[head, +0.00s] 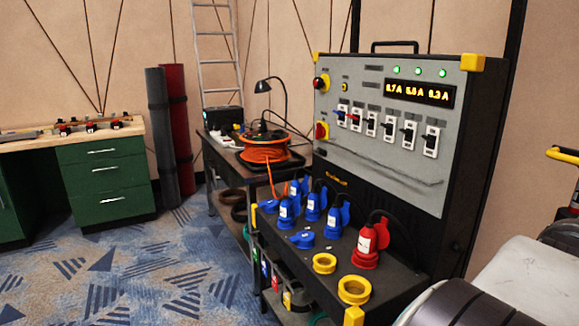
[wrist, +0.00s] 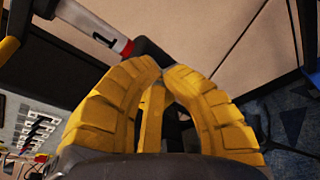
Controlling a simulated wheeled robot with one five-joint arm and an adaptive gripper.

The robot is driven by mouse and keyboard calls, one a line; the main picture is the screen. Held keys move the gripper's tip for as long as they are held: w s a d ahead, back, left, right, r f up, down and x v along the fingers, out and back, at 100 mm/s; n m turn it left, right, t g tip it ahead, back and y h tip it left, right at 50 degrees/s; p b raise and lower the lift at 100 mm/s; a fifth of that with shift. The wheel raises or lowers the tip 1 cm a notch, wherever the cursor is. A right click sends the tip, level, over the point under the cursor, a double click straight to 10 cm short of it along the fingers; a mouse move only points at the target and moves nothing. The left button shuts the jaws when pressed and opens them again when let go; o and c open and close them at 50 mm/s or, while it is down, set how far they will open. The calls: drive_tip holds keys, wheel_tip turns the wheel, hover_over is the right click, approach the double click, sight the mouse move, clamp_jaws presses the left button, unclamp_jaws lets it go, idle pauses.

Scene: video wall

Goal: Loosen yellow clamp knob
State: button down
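I cannot make out with certainty which part is the yellow clamp knob. In the head view, two yellow rings (head: 324,263) and (head: 354,290) lie on the front shelf of the power cabinet. A yellow-backed rotary knob (head: 321,82) is on the cabinet's upper left panel, with a red and yellow one (head: 321,131) below it. In the wrist view my gripper (wrist: 161,68) has yellow ribbed fingers whose tips come together, with no object visible between the tips. The gripper is not clearly visible in the head view.
The power cabinet (head: 400,180) has blue plugs (head: 313,207) and a red plug (head: 370,242) standing on its shelf. A side table with an orange cable reel (head: 265,145) is behind it. A green-drawer workbench (head: 103,180) stands left. Carpet (head: 140,270) is free at left.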

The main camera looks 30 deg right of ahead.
drive_tip(key=shift+r, duration=0.25)
drive_tip(key=shift+d+r+p, duration=0.1)
drive_tip(key=shift+r+p, duration=0.75)
drive_tip(key=shift+p, duration=0.15)
